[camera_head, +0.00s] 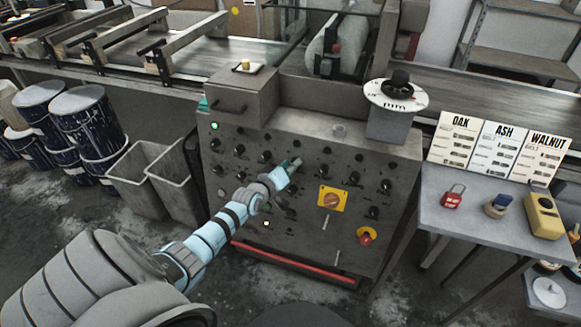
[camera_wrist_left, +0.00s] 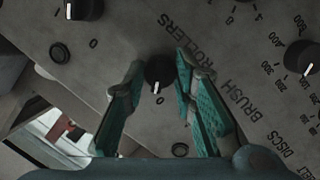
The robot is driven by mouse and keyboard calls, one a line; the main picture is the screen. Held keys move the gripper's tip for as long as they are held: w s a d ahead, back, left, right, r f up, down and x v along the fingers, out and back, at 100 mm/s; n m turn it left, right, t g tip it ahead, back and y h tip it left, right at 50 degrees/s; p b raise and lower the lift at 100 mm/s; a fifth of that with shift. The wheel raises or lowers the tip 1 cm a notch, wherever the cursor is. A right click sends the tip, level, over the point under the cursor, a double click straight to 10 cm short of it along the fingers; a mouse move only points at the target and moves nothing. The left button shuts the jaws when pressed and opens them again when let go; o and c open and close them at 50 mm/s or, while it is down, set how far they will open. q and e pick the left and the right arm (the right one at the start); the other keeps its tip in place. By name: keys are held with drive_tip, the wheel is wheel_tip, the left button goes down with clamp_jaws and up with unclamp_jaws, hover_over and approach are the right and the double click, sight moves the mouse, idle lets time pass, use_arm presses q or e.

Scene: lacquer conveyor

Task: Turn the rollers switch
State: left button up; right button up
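The control panel (camera_head: 300,215) is a grey cabinet front with several black knobs. In the left wrist view a small black knob (camera_wrist_left: 159,73) with a white mark stands beside the printed word ROLLERS (camera_wrist_left: 185,35). A "0" is printed close to it, near its white mark. My left gripper (camera_wrist_left: 160,64) is open, with one teal finger on each side of this knob; I cannot tell whether either finger touches it. In the head view my left gripper (camera_head: 293,164) is at the panel's upper middle and hides the knob. My right gripper is not in view.
Other knobs surround the gripper, including a dial (camera_wrist_left: 302,58) at right. The panel also holds a yellow-plated switch (camera_head: 332,199) and a red emergency button (camera_head: 366,236). A side table (camera_head: 480,225) with a padlock (camera_head: 452,196) stands at right, bins (camera_head: 140,170) at left.

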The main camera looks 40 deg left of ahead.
use_arm(q)
clamp_jaws()
drive_tip(key=shift+d+r+m+g+y+p, duration=0.1)
drive_tip(key=shift+m+g+y+p, duration=0.4)
drive_tip(key=shift+m+p, duration=2.15)
drive_tip(key=shift+m+g+y+p, duration=0.4)
drive_tip(key=shift+m+y+p, duration=0.1)
drive_tip(key=shift+m+p, duration=2.1)
